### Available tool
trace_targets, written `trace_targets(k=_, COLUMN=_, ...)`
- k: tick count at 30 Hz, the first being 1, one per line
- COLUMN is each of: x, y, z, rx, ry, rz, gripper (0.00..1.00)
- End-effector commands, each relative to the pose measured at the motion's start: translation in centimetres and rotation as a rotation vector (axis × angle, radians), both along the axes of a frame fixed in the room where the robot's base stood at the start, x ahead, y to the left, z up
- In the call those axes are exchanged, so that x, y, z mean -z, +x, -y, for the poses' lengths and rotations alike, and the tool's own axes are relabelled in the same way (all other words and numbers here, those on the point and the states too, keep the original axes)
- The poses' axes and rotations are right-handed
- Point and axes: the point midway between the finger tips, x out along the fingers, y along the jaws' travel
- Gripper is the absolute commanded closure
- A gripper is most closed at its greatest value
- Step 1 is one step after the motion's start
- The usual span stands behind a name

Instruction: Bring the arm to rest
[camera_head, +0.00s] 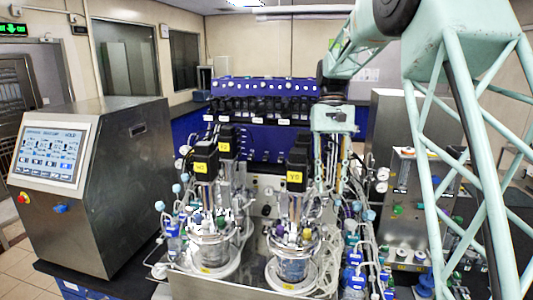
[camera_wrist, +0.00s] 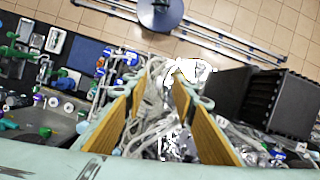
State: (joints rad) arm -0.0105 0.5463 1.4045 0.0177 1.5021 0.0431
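My arm reaches in from the upper right of the head view and bends down behind the right-hand vessel. My gripper (camera_head: 329,182) hangs there, pointing down, beside the motor (camera_head: 295,163) with a yellow label. In the wrist view my gripper (camera_wrist: 162,84) shows two fingers with orange-yellow pads, well apart. Nothing is held between them; only tubing and a white, overexposed patch show beyond the gap. Whether the fingers touch any of the tubing cannot be told.
Twin glass vessels, left (camera_head: 210,245) and right (camera_head: 290,262), stand amid dense tubing. A control cabinet (camera_head: 95,185) is at left. A blue rack (camera_head: 262,128) stands behind. In the wrist view, a black box (camera_wrist: 275,102) lies right of the fingers and tiled floor (camera_wrist: 225,55) shows beyond.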

Motion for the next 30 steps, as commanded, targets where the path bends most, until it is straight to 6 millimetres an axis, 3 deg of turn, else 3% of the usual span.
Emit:
trace_targets(k=17, x=-2.5, y=-7.2, z=0.3, rx=-0.005, ry=0.000, rz=0.110, gripper=0.75)
trace_targets(k=30, x=-3.3, y=-13.4, z=0.5, rx=-0.009, ry=-0.002, rz=0.192, gripper=0.75)
